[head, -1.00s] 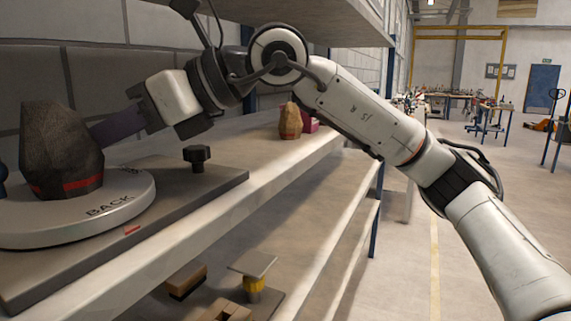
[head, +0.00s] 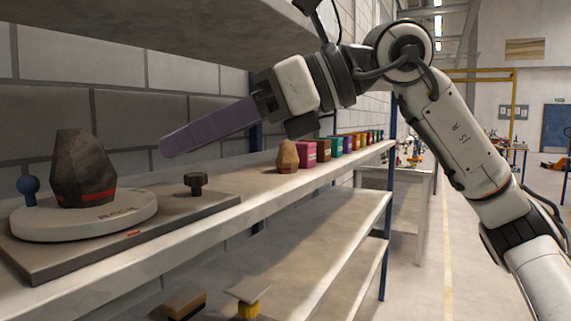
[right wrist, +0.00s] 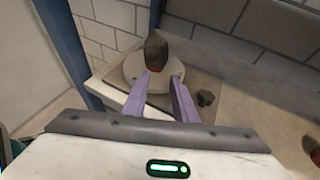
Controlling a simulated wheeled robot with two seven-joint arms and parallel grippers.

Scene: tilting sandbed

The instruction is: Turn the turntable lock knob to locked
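The black knob (head: 196,183) stands upright on the dark base board, right of the round pale turntable (head: 140,214). It also shows in the right wrist view (right wrist: 206,98), right of my fingers. A dark faceted stone (head: 84,165) with a red band sits on the turntable, whose rim reads BACK. My right gripper (head: 166,147) hangs above the board, up and left of the knob in the head view, touching nothing. In the right wrist view its two purple fingers (right wrist: 160,76) are apart with nothing held between them. My left gripper is not in view.
A blue ball knob (head: 28,187) stands at the turntable's left. A tan stone (head: 288,157) and a row of coloured boxes (head: 308,154) stand farther along the shelf. A brick wall is behind, and another shelf (head: 180,12) hangs overhead.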

